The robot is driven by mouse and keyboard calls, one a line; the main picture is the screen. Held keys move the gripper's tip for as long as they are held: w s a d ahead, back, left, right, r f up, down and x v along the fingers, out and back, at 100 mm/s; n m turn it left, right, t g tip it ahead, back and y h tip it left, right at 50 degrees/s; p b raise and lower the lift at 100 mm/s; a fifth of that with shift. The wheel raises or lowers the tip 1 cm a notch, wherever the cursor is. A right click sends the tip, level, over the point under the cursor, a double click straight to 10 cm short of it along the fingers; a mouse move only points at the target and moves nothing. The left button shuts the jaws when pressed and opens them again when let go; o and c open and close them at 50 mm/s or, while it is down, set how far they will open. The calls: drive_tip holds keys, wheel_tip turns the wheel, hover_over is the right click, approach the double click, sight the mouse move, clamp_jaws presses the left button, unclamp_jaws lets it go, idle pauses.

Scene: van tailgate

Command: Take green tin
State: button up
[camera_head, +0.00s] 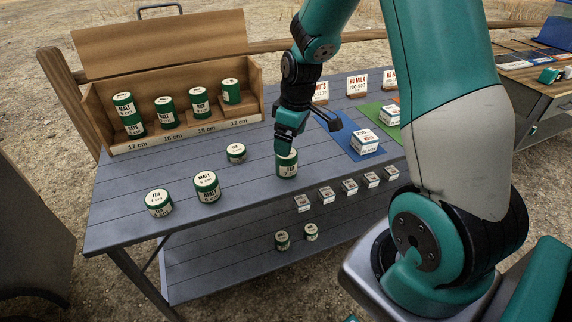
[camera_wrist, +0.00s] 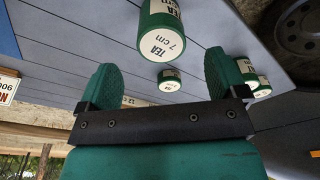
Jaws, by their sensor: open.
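A green tin with a white lid (camera_head: 287,165) stands on the grey table below my gripper (camera_head: 286,143). In the wrist view a green tin marked TEA 7 cm (camera_wrist: 161,28) lies beyond and between the fingertips of my open gripper (camera_wrist: 160,80), with nothing held. Other green tins stand to the left: a small one (camera_head: 236,154), a MALT tin (camera_head: 207,188) and a TEA tin (camera_head: 159,204). My gripper partly hides the top of the nearest tin in the head view.
A wooden stepped box (camera_head: 190,132) at the back left holds several MALT and RICE tins. White boxes (camera_head: 366,142) stand on blue and green mats at right. Two tins (camera_head: 282,240) sit on the lower shelf.

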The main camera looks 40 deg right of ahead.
sight(285, 159)
drive_tip(key=f, duration=0.5)
drive_tip(key=w+f, duration=0.1)
drive_tip(key=f, duration=0.1)
drive_tip(key=shift+a+f, duration=0.25)
drive_tip(key=shift+a, duration=0.1)
drive_tip(key=c, duration=1.1)
